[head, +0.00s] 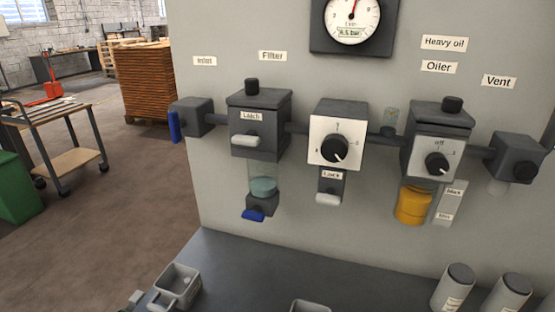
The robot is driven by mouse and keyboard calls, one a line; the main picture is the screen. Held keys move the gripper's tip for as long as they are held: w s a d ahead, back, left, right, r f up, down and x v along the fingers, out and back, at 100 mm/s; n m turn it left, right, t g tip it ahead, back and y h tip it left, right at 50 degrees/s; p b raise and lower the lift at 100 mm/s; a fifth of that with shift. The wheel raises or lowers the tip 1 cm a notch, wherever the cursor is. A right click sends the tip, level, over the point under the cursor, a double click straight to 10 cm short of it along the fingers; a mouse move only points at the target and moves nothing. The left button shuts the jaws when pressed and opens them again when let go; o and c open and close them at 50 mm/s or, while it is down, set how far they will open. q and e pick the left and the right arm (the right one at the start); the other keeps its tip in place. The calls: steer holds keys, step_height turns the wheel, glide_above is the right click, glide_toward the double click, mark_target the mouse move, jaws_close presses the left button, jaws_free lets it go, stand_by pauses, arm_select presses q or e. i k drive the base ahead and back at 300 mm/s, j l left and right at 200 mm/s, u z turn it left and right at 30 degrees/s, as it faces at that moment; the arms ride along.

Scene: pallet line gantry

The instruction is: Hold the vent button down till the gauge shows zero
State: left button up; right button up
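The vent block (512,155) is a dark grey block at the right end of the row of units, below the Vent label (499,82). A dark round button (525,172) shows on its lower front, with nothing touching it. The round white gauge (352,20) is at the top, partly cut off by the picture edge. Its red needle points up and slightly right, away from the low end. Its small green display seems to read 6.5 bar, though the first digit is hard to read. Neither gripper is in view.
The filter unit (259,125), regulator knob (334,150) and oiler unit (437,140) line the panel left of the vent. A blue lever (174,126) is at the far left. Below, the grey bench (240,265) holds open boxes and two cylinders (453,288) at right.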

mark_target(523, 171)
steer(key=z, duration=1.5)
